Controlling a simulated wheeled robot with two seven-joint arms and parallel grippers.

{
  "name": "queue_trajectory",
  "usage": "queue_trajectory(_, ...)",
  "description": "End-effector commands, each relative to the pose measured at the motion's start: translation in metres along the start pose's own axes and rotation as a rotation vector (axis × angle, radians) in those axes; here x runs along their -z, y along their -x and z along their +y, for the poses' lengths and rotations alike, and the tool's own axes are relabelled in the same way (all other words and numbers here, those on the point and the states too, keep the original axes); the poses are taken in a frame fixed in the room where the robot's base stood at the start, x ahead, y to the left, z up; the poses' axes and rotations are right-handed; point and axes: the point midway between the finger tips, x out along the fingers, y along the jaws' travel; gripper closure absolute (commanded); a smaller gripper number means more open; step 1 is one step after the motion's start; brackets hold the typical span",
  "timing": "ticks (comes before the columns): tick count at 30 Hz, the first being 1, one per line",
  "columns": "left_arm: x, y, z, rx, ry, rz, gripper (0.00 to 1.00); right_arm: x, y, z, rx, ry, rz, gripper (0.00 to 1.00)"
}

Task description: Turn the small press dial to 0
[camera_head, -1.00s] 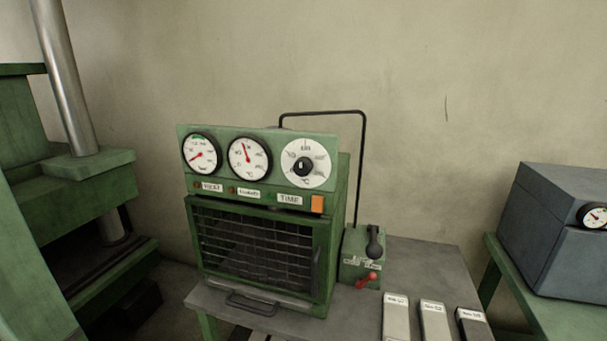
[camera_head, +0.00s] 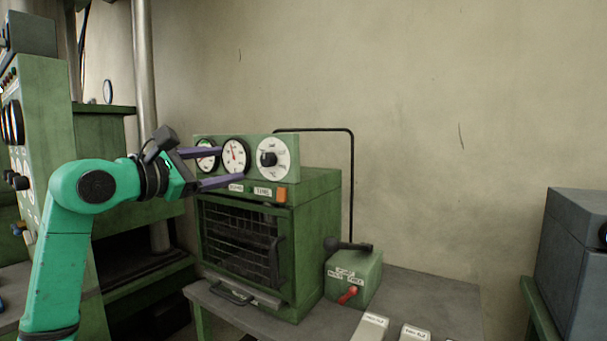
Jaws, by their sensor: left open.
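A green box-shaped unit with a wire-grille door stands on a grey table. The fingers lie across the view of the gauges, just left of the dial, and appear apart from the knob. My right gripper is not in view.
A small green box (camera_head: 353,278) with a black lever and a red handle stands right of the unit. Pale labelled blocks (camera_head: 369,328) lie at the table's front. A grey-blue box (camera_head: 573,265) is at far right. A large green machine (camera_head: 103,150) stands left.

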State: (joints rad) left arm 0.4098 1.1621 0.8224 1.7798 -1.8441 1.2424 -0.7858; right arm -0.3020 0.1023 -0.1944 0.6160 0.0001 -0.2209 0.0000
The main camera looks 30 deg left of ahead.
Motion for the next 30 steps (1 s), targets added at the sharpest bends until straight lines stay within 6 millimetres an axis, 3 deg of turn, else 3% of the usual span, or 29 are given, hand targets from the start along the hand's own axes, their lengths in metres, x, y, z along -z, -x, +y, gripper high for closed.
queue_trajectory(5,-0.005,-0.034,0.005,0.008,0.011,0.002,0.23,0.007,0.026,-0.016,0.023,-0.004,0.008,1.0)
queue_trajectory(9,-0.007,-0.073,0.007,0.007,0.015,0.0,0.23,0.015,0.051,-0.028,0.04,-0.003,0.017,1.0)
queue_trajectory(16,-0.004,-0.128,0.004,0.006,0.02,-0.001,0.23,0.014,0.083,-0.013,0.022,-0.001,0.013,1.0)
queue_trajectory(21,-0.001,-0.143,0.0,0.007,0.014,-0.001,0.23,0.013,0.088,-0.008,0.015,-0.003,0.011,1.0)
queue_trajectory(27,0.001,-0.144,-0.002,0.007,0.013,0.0,0.23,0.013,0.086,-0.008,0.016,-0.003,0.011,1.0)
queue_trajectory(28,0.001,-0.144,-0.002,0.007,0.013,0.0,0.27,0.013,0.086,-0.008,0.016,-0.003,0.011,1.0)
queue_trajectory(30,0.001,-0.144,-0.002,0.007,0.013,0.0,0.54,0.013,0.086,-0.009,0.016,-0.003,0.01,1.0)
